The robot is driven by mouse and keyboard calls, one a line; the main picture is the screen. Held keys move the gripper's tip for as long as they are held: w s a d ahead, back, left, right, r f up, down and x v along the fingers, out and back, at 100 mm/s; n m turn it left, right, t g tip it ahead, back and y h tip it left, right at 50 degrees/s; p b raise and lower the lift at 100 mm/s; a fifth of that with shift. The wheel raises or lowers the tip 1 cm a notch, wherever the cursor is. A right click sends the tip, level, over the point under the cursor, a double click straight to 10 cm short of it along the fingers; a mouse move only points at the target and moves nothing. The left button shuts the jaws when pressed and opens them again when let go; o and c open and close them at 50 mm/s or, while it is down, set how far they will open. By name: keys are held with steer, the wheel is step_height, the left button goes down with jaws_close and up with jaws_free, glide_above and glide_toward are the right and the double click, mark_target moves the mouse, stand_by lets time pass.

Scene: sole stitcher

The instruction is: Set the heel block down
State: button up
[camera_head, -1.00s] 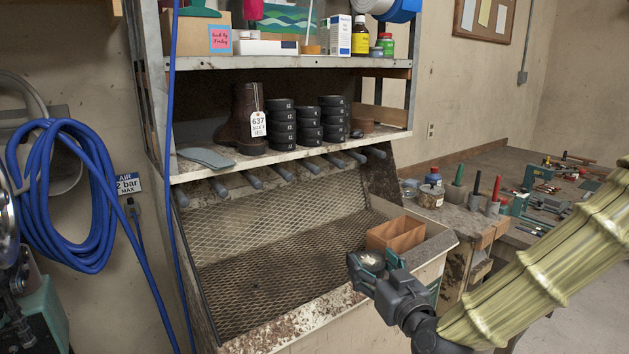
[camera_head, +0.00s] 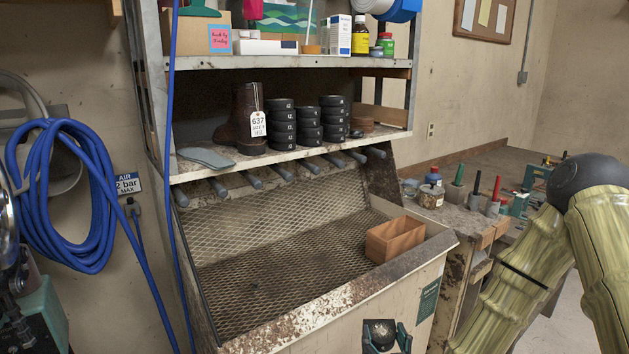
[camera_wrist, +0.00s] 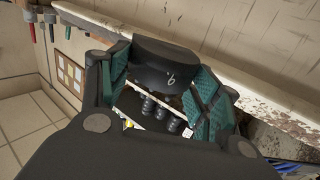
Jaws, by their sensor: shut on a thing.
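My gripper (camera_head: 387,340) is at the bottom edge of the head view, in front of the slanted bench's front panel. In the wrist view the block sits between the two green pads of my gripper (camera_wrist: 163,82). The held block also shows as a dark shape in the head view (camera_head: 380,333). Nothing is seen supporting it. Stacks of black heel blocks (camera_head: 282,128) stand on the shelf (camera_head: 300,152), beside a brown boot with a tag marked 637 (camera_head: 242,115).
An open wooden box (camera_head: 396,240) stands at the right of the mesh-covered bench (camera_head: 290,240); most of the mesh is bare. A workbench (camera_head: 470,215) with bottles and tools is at right. A blue hose (camera_head: 178,240) hangs at left. A grey sole (camera_head: 206,158) lies on the shelf.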

step_height(320, 180, down, 7)
steer(key=d+h, duration=0.1)
steer(key=shift+r+m, duration=0.15)
steer(key=shift+m, duration=0.25)
steer(key=shift+s+d, duration=0.1)
steer(key=shift+d+r, duration=0.1)
steer(key=shift+r, duration=0.05)
